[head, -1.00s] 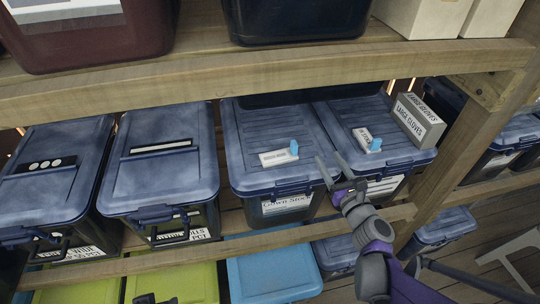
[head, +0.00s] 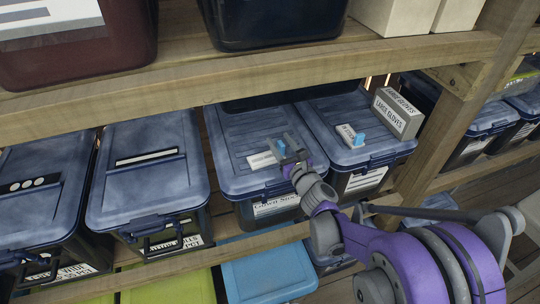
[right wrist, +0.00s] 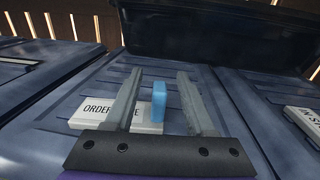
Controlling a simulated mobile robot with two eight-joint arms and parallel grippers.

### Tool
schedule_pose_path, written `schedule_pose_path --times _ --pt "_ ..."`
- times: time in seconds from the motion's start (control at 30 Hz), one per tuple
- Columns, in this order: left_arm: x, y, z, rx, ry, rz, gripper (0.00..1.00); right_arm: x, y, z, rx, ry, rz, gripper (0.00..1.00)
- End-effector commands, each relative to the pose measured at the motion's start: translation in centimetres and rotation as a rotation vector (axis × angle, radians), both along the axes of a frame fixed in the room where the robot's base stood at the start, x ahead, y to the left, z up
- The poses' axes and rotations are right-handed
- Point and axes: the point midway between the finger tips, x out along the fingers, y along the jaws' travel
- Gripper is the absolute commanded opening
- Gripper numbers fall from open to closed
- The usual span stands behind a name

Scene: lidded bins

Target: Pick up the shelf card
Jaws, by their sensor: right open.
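A white shelf card (head: 262,160) with a blue upright tab (head: 280,148) lies on the ribbed lid of a blue bin in the middle of the lower shelf. In the right wrist view the card (right wrist: 97,117) reads "ORDER" with the rest partly hidden. My right gripper (head: 287,147) is open, its fingers on either side of the blue tab (right wrist: 160,102), with gaps on both sides. A second white card (head: 347,133) with a blue tab lies on the bin lid to the right. Its print starts "IN-ST" in the right wrist view (right wrist: 304,121). My left gripper is out of view.
A grey "LARGE GLOVES" box (head: 397,113) stands on the right bin's lid. The upper shelf's wooden beam (head: 230,77) runs above the lids, and a dark bin (right wrist: 215,35) stands behind. Two more lidded bins sit to the left.

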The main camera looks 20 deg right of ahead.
Motion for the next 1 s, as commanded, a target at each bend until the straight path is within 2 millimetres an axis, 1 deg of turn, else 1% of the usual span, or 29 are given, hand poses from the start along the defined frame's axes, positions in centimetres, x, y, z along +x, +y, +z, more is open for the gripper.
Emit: schedule_pose_path --times 0.03,0.17,0.4,0.43,0.57,0.6,0.67,0.7,0.73,1.0 --pt "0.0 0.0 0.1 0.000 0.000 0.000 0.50 0.9 0.0 0.0 0.000 0.000 0.001 0.55" --pt "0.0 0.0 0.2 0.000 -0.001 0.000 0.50 2.1 0.1 0.0 0.001 0.000 -0.001 0.55" --pt "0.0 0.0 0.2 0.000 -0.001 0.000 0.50 2.3 0.1 0.0 0.000 0.000 -0.001 0.55" --pt "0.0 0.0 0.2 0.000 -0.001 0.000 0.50 2.3 0.1 0.0 0.000 0.000 -0.001 0.53" --pt "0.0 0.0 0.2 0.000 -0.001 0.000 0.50 2.3 0.1 0.0 0.000 0.000 -0.001 0.30" --pt "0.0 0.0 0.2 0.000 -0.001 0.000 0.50 2.3 0.1 0.0 0.000 0.000 -0.001 0.23" --pt "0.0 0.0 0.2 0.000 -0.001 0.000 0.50 2.3 0.1 0.0 0.000 0.000 -0.001 0.12" --pt "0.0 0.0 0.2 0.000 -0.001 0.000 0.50 2.3 0.1 0.0 0.000 0.000 -0.001 0.05" --pt "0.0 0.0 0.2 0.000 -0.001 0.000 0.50 2.3 0.1 0.0 0.000 0.000 -0.001 0.00" --pt "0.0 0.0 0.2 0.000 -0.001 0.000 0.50 2.3 0.1 0.0 0.000 0.000 -0.001 0.00"
